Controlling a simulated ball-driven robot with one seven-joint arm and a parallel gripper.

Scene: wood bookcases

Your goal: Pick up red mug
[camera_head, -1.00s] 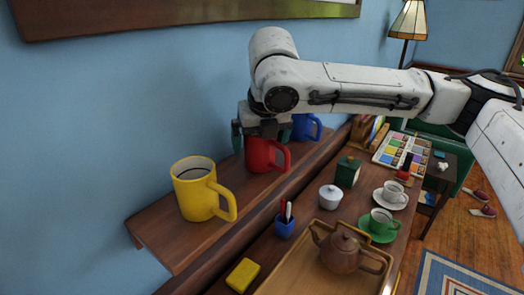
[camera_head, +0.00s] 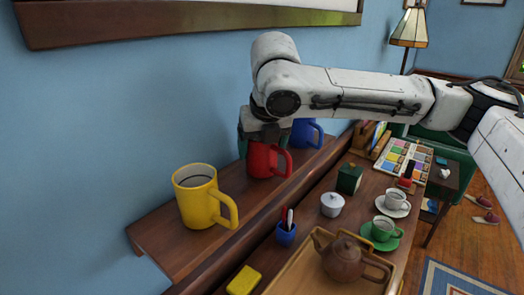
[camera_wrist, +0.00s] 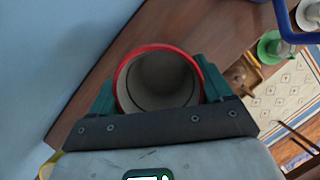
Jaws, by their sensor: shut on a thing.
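The red mug (camera_head: 264,162) is upright at the wall shelf (camera_head: 160,235), between a yellow mug (camera_head: 197,200) and a blue mug (camera_head: 308,130). My gripper (camera_head: 263,137) comes down over it from above. In the wrist view, the red mug's open rim (camera_wrist: 160,77) lies between the two green fingers of my gripper (camera_wrist: 160,92), one on each side, and they are shut on it. The inside of the mug looks empty. I cannot tell whether its base still touches the shelf. The gripper partly hides the mug's top in the head view.
Below the shelf, a table holds a brown teapot (camera_head: 343,258) on a tray (camera_head: 275,278), a white lidded pot (camera_head: 332,204), a blue pen cup (camera_head: 286,234), a green box (camera_head: 349,178) and cups on saucers. A framed picture (camera_head: 190,18) hangs on the wall above.

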